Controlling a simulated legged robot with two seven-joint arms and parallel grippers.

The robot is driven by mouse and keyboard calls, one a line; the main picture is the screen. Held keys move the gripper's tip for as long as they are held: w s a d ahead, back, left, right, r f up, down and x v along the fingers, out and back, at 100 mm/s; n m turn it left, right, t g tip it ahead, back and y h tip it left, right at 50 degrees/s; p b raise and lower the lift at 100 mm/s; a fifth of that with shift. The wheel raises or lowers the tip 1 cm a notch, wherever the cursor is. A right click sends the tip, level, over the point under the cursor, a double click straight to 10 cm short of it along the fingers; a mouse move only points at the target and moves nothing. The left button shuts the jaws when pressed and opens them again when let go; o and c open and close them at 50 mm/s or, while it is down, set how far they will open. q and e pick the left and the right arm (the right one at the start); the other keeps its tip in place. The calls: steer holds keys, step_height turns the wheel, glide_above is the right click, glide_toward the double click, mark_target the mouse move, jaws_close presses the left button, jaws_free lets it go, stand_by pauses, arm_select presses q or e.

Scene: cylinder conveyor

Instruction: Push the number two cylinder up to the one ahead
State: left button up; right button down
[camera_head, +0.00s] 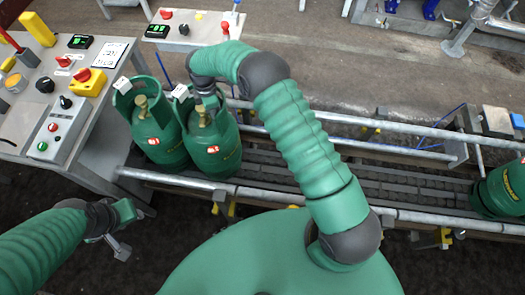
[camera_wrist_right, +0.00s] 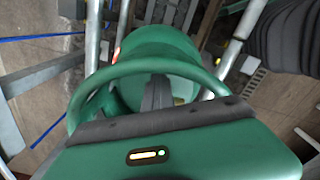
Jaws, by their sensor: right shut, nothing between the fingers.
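Two green gas cylinders with carrying collars, brass valves and red-white labels stand upright on the conveyor (camera_head: 330,178) at the left. The leftmost cylinder (camera_head: 163,150) is close beside the second cylinder (camera_head: 213,152); I cannot tell whether they touch. My right arm reaches over to the second cylinder. My right gripper (camera_head: 207,92) is at its collar, shut with nothing held. In the right wrist view, the shut fingers (camera_wrist_right: 158,95) are in front of the green cylinder (camera_wrist_right: 155,50), by its collar. My left gripper (camera_head: 120,232) hangs apart, left of the conveyor; its jaw opening is unclear.
Another green cylinder (camera_head: 503,188) stands at the conveyor's right end. Metal guide rails (camera_head: 360,147) run along the conveyor. A control panel table (camera_head: 50,95) is at the left, and a smaller panel (camera_head: 190,28) is behind. The belt between is empty.

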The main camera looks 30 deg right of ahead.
steer(key=shift+w+a, duration=0.2)
steer(key=shift+a, duration=0.4)
steer(key=shift+s+d+r, duration=0.1)
steer(key=shift+s+d, duration=0.05)
steer(key=shift+d, duration=0.05)
steer(key=shift+s+d+p, duration=0.1)
steer(key=shift+s+p, duration=0.1)
steer(key=shift+p, duration=0.2)
steer(key=shift+r, duration=0.25)
step_height(320, 180, up, 10)
steer(key=p, duration=0.8)
steer(key=shift+d+r, duration=0.2)
steer(key=shift+d, duration=0.1)
